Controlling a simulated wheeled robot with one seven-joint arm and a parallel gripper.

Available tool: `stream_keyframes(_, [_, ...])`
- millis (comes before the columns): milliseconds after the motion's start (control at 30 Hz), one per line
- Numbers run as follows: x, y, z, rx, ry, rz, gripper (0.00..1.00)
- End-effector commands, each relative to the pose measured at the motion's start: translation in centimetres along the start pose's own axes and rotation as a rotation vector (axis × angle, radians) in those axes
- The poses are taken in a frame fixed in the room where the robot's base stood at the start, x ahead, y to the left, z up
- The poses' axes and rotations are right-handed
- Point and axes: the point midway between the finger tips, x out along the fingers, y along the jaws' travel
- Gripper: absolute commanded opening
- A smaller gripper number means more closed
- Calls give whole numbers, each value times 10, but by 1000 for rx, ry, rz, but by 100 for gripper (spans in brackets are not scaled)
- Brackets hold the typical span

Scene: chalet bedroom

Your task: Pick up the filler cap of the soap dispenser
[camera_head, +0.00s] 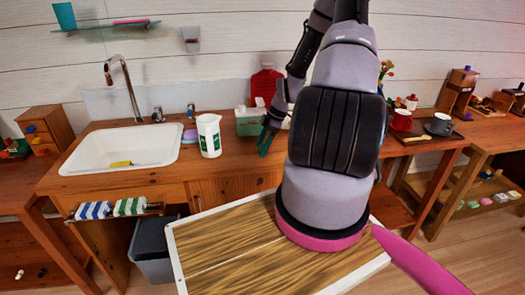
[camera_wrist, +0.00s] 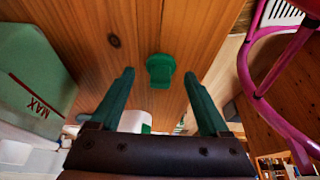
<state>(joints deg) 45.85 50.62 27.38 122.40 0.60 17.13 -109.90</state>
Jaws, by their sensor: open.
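A small green cap (camera_wrist: 160,68) with a rounded top and a narrower block-like part rests against the wooden counter surface in the wrist view. My gripper (camera_wrist: 158,76) is open, with its two green fingers on either side of the line to the cap. The cap appears beyond the fingertips, apart from them, with nothing held. In the head view my gripper (camera_head: 266,139) is low over the counter; I cannot make out the cap there. A pale green box marked MAX (camera_wrist: 35,75), likely the soap dispenser, is left in the wrist view and behind the gripper in the head view (camera_head: 247,124).
A white jug with a green label (camera_head: 209,136) stands left of my gripper, beside the white sink (camera_head: 120,148). A red bottle (camera_head: 265,86) stands behind. A pink tubular frame (camera_wrist: 262,85) is at right in the wrist view. Cups (camera_head: 440,124) stand further right.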

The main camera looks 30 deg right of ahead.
Motion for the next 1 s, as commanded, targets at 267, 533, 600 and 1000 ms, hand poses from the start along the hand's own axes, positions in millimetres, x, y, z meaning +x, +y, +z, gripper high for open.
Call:
stream_keyframes(267, [0,0,0,0,0,0,0])
stream_keyframes(533, [0,0,0,0,0,0,0])
stream_keyframes(600, [-1,0,0,0,0,0,0])
stream_keyframes(1000, [-61,1,-24,0,-1,4,0])
